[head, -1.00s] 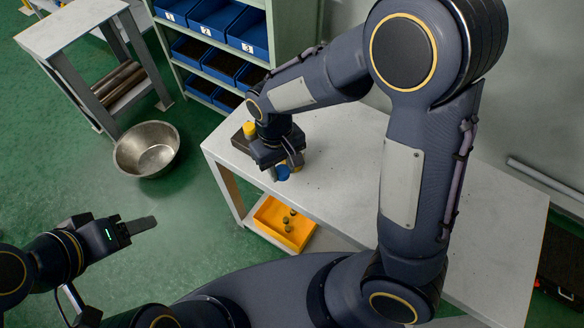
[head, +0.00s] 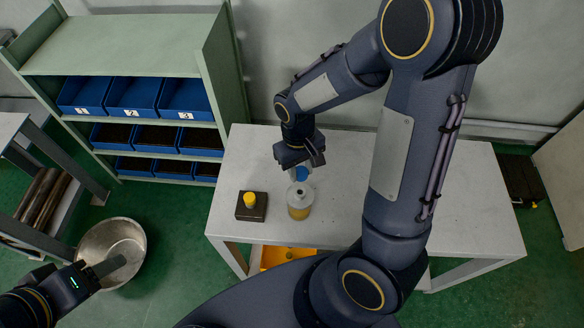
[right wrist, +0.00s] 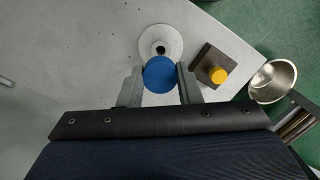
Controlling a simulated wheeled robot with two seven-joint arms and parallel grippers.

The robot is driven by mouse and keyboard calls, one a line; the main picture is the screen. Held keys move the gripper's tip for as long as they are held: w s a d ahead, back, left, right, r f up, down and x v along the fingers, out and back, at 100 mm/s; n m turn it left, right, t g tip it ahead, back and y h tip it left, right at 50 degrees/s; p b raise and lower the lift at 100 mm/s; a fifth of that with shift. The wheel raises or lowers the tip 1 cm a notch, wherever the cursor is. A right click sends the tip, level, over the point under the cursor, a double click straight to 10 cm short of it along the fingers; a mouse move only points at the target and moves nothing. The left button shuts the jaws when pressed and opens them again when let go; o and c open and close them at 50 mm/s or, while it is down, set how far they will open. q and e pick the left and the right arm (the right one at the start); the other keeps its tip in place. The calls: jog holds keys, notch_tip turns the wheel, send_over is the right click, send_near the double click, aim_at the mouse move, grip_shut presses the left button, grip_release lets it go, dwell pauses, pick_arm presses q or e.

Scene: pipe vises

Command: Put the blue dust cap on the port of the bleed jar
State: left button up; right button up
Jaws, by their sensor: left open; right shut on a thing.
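The blue dust cap (right wrist: 159,74) is held between the two fingers of my right gripper (right wrist: 159,84), which is shut on it. In the head view the cap (head: 301,174) shows just below the right gripper (head: 304,168). The bleed jar (head: 299,203), pale on top with yellowish contents, stands upright on the table, nearer than the cap. In the right wrist view the jar (right wrist: 161,40) shows its dark round port opening just beyond the cap. Cap and jar look apart. My left gripper (head: 106,268) is open and empty at the lower left, away from the table.
A dark block with a yellow knob (head: 251,205) stands left of the jar on the white table (head: 455,195). A metal bowl (head: 135,236) is on the floor. A shelf with blue bins (head: 137,92) stands behind. The table right of my arm is clear.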

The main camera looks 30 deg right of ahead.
jog(key=shift+d, duration=0.1)
jog(key=shift+f, duration=0.1)
jog(key=shift+f, duration=0.15)
jog(key=b, duration=0.5)
send_over(300, 187)
jog(key=s, duration=0.1)
jog(key=shift+s+a+f, duration=0.1)
jog(key=shift+a+f, duration=0.1)
jog(key=shift+f, duration=1.15)
jog(key=shift+s+a+f, duration=0.1)
jog(key=shift+a+f, duration=0.1)
jog(key=shift+f, duration=1.15)
jog(key=shift+f+b, duration=1.35)
jog(key=shift+f, duration=0.05)
jog(key=o, duration=1)
jog(key=shift+r, duration=0.1)
jog(key=shift+o, duration=0.2)
jog(key=shift+r, duration=0.1)
jog(key=r, duration=0.5)
jog(key=w+r, duration=0.1)
jog(key=r, duration=0.1)
jog(key=shift+r, duration=0.3)
